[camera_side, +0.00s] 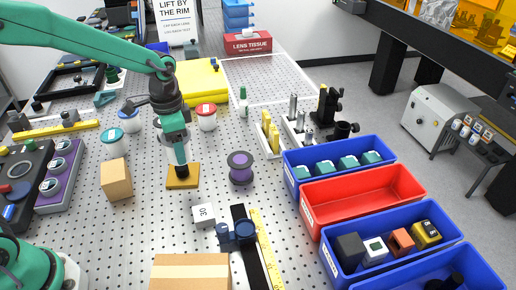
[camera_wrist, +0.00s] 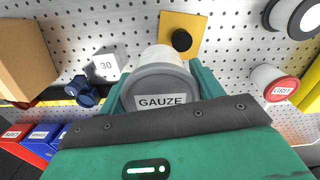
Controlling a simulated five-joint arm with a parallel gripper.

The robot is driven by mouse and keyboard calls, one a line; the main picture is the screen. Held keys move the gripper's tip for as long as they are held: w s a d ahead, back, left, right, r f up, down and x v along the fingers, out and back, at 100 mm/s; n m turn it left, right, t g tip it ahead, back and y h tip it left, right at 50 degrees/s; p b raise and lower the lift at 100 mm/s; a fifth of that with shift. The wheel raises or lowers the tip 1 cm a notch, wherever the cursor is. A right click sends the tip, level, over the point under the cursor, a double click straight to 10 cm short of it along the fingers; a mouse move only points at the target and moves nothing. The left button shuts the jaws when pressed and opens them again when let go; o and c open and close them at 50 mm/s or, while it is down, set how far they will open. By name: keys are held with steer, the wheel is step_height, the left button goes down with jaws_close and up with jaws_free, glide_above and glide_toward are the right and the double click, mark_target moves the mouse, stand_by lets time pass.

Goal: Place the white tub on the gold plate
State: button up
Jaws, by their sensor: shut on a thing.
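The white tub (camera_wrist: 156,60) has a grey lid labelled GAUZE. My gripper (camera_wrist: 160,88) is shut on it, with a green finger on either side. The gold plate (camera_wrist: 197,24) is a flat square with a black knob on it; it lies just beyond the tub in the wrist view. In the side view my gripper (camera_side: 178,148) points down just above the gold plate (camera_side: 188,183), and the tub is mostly hidden by the gripper. I cannot tell the exact gap between tub and plate.
A red-lidded tub (camera_side: 206,118) stands behind the gripper and a purple spool (camera_side: 240,168) to its right. A wooden block (camera_side: 116,180) is at left, and a small block marked 30 (camera_side: 203,216) in front. Blue and red bins (camera_side: 362,194) line the right.

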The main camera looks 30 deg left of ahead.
steer(key=w+a+f, duration=0.2)
steer(key=a, duration=0.1)
steer(key=shift+w+a+f, duration=0.2)
steer(key=shift+a+f, duration=0.05)
steer(key=shift+f, duration=2)
steer(key=shift+f, duration=0.1)
steer(key=o, duration=1)
step_height(320, 180, up, 12)
steer(key=shift+r, duration=0.15)
